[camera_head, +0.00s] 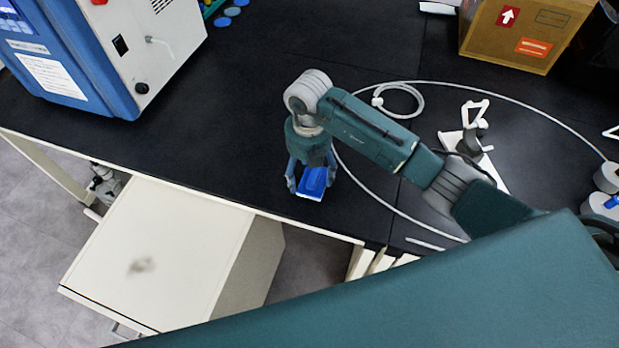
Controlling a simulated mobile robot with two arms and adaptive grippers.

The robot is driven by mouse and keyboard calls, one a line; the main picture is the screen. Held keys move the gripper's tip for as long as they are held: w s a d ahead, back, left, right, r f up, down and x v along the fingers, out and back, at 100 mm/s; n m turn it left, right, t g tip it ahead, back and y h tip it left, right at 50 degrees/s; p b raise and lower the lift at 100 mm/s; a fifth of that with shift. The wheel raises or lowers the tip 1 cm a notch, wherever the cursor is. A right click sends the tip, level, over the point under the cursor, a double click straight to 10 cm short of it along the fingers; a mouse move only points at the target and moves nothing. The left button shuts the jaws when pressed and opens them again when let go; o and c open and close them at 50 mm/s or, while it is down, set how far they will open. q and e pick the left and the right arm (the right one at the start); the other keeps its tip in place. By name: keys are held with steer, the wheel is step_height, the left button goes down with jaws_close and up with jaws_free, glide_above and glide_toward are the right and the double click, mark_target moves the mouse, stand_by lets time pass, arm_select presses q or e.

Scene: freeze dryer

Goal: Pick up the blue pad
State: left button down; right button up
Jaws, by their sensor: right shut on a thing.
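The blue pad (313,181) is on or just above the black bench top near its front edge; I cannot tell whether it touches the bench. My right gripper (310,183) points down over it, with its fingers on either side, shut on the pad. The gripper's body hides the pad's far part. My left gripper is not in view.
A blue and white machine (130,50) stands at the upper left. A cardboard box (520,30) sits at the upper right. A white hose (480,95) curves over the black bench (240,110). A pale cabinet (165,255) stands in front of the bench.

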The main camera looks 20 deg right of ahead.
step_height(320, 180, up, 18)
steer(key=b, duration=0.1)
steer(key=shift+f, duration=0.1)
steer(key=o, duration=0.5)
steer(key=c, duration=0.4)
